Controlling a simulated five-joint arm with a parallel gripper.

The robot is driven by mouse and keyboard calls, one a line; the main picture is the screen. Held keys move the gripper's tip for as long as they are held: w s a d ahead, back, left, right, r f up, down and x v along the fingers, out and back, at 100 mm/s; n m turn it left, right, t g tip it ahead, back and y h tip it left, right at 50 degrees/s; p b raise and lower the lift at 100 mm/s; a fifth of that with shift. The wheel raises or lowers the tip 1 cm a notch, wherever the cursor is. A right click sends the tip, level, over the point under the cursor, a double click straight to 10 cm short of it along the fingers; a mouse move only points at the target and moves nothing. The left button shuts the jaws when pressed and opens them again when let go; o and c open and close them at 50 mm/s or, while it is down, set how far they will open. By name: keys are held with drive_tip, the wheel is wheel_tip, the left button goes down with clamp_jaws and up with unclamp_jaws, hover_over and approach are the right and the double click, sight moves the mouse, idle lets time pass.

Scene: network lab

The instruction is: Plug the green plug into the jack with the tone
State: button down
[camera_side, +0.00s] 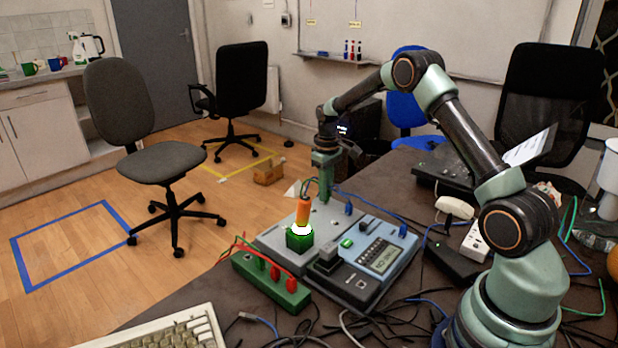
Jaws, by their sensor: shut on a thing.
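My gripper (326,168) points down above the back part of a grey panel (272,236) on the dark table. It is shut on a slim green piece that looks like the green plug (325,189); small size makes its lower end hard to see. I cannot tell whether the plug touches the panel. To its front left, an orange probe (303,210) stands upright with a bright white glow at its lower end, over a dark green block (299,239) on the panel. Which jack has the tone is not otherwise clear.
A blue-grey tester (374,262) with a lit display sits right of the panel. A green box (271,285) with red plugs is at the front left. Loose cables lie around. A keyboard (180,335) is at the front edge. A black box (455,262) is at right.

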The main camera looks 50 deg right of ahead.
drive_tip(key=shift+f, duration=0.25)
drive_tip(key=c, duration=0.8)
unclamp_jaws()
drive_tip(key=shift+o, duration=0.2)
drive_tip(key=s+a+r+t, duration=0.1)
drive_tip(key=a+r, duration=0.2)
drive_tip(key=r, duration=0.6)
drive_tip(key=s+a+r, duration=0.2)
drive_tip(key=a+r, duration=0.1)
drive_tip(key=r, duration=0.7)
drive_tip(key=s+a+r+t, duration=0.1)
drive_tip(key=s+a+t, duration=0.3)
drive_tip(key=s+a, duration=0.9)
drive_tip(key=s, duration=0.4)
drive_tip(key=shift+r+t, duration=0.25)
drive_tip(key=shift+t, duration=0.05)
